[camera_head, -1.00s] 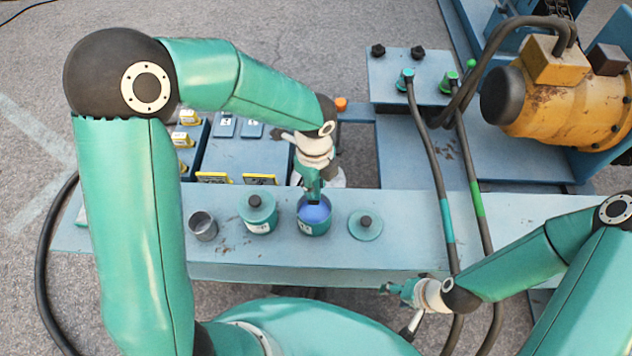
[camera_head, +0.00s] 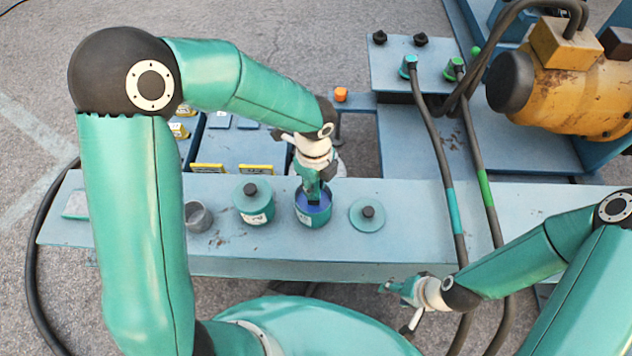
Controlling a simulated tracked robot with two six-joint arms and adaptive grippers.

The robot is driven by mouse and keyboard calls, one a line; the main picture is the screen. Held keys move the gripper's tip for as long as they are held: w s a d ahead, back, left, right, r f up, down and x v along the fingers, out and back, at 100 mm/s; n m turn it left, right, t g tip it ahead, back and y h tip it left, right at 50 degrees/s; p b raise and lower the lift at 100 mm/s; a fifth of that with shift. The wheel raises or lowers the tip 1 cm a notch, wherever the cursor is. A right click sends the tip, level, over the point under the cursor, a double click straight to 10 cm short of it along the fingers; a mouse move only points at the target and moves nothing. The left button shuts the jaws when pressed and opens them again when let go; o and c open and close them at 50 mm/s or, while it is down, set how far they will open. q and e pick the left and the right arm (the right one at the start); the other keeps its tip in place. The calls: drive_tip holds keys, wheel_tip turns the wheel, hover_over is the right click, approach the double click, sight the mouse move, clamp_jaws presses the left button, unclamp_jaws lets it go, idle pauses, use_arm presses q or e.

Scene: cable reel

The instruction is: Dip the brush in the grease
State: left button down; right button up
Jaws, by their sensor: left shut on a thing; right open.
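An open teal tin (camera_head: 314,215) with blue grease inside stands on the blue-grey bench (camera_head: 400,252). My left gripper (camera_head: 313,191) points down right over its mouth, shut on a brush that is mostly hidden by the gripper and the tin. The brush's dark lower end reaches into the tin; whether it touches the grease is hard to tell. A teal lid with a black knob (camera_head: 367,216) lies flat to the right of the tin. My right gripper (camera_head: 393,288) is open and empty, in front of the bench.
A closed teal tin (camera_head: 253,206) stands left of the open one, with a small grey cup (camera_head: 198,216) beyond it. Two hoses cross the bench at the right, one with a green band (camera_head: 484,188). A yellow motor (camera_head: 570,85) sits at the back right.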

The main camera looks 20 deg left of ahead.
use_arm(q)
drive_tip(key=shift+f+b, duration=0.35)
drive_tip(key=shift+f, duration=0.1)
idle(0.9)
drive_tip(key=shift+r, duration=0.1)
idle(1.0)
wheel_tip(320, 180, up, 7)
drive_tip(key=p, duration=0.6)
drive_tip(key=shift+p, duration=0.35)
idle(0.4)
